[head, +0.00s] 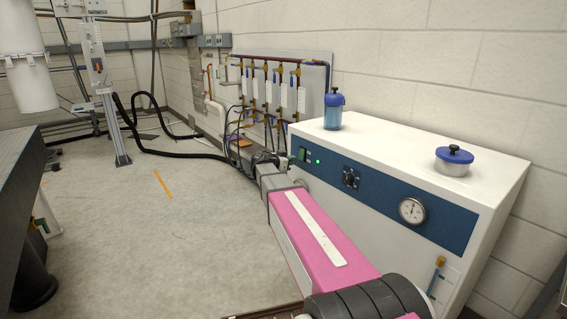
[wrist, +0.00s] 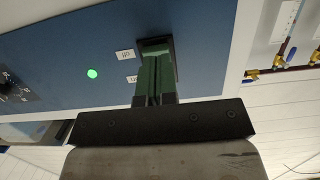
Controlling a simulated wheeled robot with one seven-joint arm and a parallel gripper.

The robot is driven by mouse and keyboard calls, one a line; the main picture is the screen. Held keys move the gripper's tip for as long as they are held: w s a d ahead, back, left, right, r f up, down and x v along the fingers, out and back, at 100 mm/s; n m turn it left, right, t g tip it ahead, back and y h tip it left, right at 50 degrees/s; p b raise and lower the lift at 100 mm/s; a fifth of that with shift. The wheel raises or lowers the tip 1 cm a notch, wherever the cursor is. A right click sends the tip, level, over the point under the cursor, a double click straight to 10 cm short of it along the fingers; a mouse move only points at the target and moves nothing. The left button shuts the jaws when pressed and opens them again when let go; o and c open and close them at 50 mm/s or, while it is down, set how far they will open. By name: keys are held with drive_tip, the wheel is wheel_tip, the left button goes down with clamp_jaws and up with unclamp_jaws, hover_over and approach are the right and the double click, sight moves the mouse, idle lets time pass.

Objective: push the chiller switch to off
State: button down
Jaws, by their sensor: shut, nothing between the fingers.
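The chiller (head: 400,165) is a white box with a dark blue front panel, right of centre in the head view. Its switch (head: 302,155) sits at the panel's left end, beside a lit green lamp (head: 318,161). In the wrist view the switch's dark frame (wrist: 174,60) shows behind my gripper (wrist: 155,45). My gripper's green fingers are shut and empty, with their tips over the switch. They hide most of it, so I cannot tell its position or whether they touch it. Two small white labels (wrist: 125,55) are beside the switch, and the green lamp (wrist: 92,73) is lit.
The panel also bears a black knob (head: 351,178) and a round gauge (head: 412,210). A blue-capped bottle (head: 333,110) and a blue-lidded pot (head: 454,161) stand on the chiller. Pipes and hoses (head: 270,90) line the wall behind. The floor to the left is mostly clear.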

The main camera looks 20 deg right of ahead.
drive_tip(key=shift+x, duration=1.05)
